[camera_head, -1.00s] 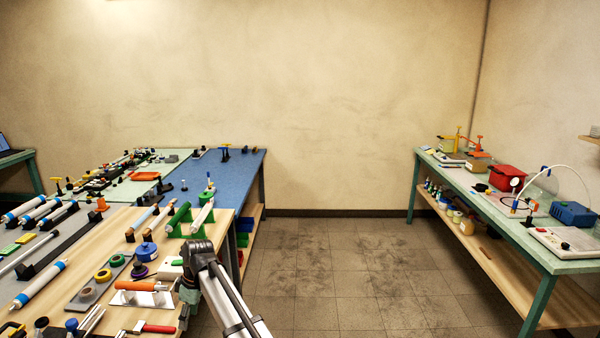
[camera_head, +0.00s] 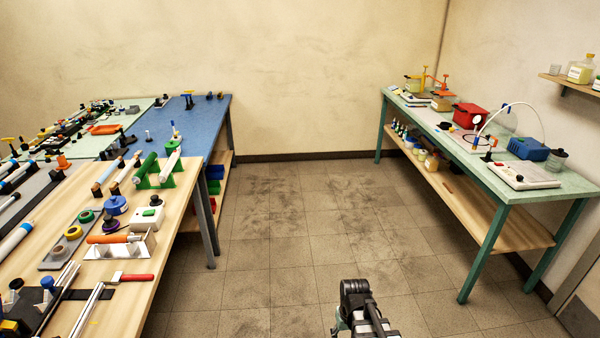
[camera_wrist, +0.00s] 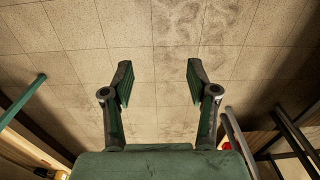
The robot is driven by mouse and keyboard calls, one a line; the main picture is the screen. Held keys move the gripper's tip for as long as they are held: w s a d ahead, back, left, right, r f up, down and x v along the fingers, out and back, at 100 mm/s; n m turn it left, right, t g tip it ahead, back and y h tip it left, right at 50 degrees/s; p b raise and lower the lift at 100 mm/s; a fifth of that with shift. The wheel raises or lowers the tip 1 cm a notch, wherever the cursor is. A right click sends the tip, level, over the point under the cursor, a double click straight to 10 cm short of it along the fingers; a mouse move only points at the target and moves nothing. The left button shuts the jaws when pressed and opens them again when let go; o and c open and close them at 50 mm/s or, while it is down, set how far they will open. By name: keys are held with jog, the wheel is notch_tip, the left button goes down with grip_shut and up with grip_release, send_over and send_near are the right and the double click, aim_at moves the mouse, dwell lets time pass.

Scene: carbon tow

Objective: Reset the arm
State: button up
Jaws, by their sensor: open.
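My gripper (camera_wrist: 159,84) shows in the wrist view with its two dark fingers spread wide apart. It is open and nothing is between the fingers. Behind them only the tiled floor shows. In the head view my arm is at the bottom, right of the middle, over the floor between the two benches. The fingers cannot be made out in that view.
A wooden bench (camera_head: 178,222) crowded with tools, rolls and tubes stands on the left, with a blue-topped part (camera_head: 195,125) behind it. A green-framed bench (camera_head: 545,190) with equipment stands on the right. The tiled floor (camera_head: 300,225) between them is clear.

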jog(key=s+d+f+g+b, duration=0.1)
jog(key=s+f+g+b, duration=0.2)
jog(key=s+f, duration=1.1)
jog(key=s+d+f+m+g+b, duration=0.1)
jog(key=s+f+b, duration=0.6)
jog(key=s+f, duration=0.8)
jog(key=s+d+g, duration=0.1)
jog(key=s+g, duration=0.1)
jog(key=s, duration=0.1)
jog(key=shift+s+g, duration=0.15)
jog(key=shift+g, duration=0.25)
jog(key=shift+a, duration=0.15)
